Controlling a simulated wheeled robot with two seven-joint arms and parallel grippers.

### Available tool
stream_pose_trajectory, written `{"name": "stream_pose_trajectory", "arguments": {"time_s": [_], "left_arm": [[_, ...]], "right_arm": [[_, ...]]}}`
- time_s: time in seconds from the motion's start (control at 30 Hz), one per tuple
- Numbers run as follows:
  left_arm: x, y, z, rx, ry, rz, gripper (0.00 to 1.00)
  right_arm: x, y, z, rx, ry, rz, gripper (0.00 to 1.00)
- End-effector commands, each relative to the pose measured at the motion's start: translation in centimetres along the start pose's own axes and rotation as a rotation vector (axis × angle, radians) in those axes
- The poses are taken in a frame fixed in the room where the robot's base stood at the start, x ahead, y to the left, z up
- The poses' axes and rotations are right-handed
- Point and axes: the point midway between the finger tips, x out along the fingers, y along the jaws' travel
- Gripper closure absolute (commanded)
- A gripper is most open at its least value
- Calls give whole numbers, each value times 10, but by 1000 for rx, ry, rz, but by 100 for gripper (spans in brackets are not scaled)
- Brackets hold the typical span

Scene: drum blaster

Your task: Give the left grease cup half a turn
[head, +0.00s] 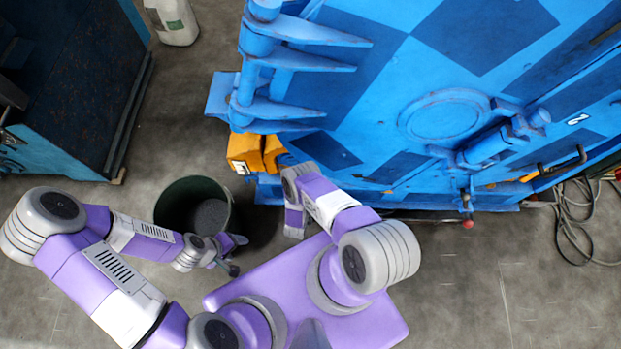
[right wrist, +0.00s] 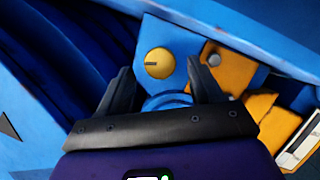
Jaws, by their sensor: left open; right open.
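A round yellow cap (right wrist: 159,63) with a dark mark on its left half, which looks like a grease cup, sits on a blue plate in the right wrist view. My right gripper (right wrist: 159,68) is open, its two dark fingers pointing towards the cap, one on either side in the picture. I cannot tell the remaining distance, and no contact shows. A blue ring lies between the finger bases. In the head view the cap is hidden, and my right forearm reaches to the blue machine's lower left. My left gripper (head: 236,255) is open and empty beside the bucket.
The blue machine (head: 371,70) has orange blocks (head: 245,153) at its lower left; an orange piece with a grey knob (right wrist: 213,60) is right of the cap. A dark bucket (head: 181,193) stands on the floor. Cables (head: 566,225) lie at right; the lower-right floor is clear.

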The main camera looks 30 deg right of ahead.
Motion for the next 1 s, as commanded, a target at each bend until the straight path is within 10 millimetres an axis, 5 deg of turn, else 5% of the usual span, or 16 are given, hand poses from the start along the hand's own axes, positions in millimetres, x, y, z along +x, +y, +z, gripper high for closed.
{"name": "stream_pose_trajectory", "arguments": {"time_s": [0.2,0.57,0.9,1.0], "left_arm": [[4,-2,0,0,0,0,35],[4,-2,0,0,0,0,35],[4,-2,0,0,0,0,35],[4,-2,0,0,0,0,35]], "right_arm": [[28,0,1,2,0,-1,35],[35,0,0,1,-1,-3,35],[34,0,0,1,-1,-3,85],[34,0,0,3,-2,-3,86]]}}
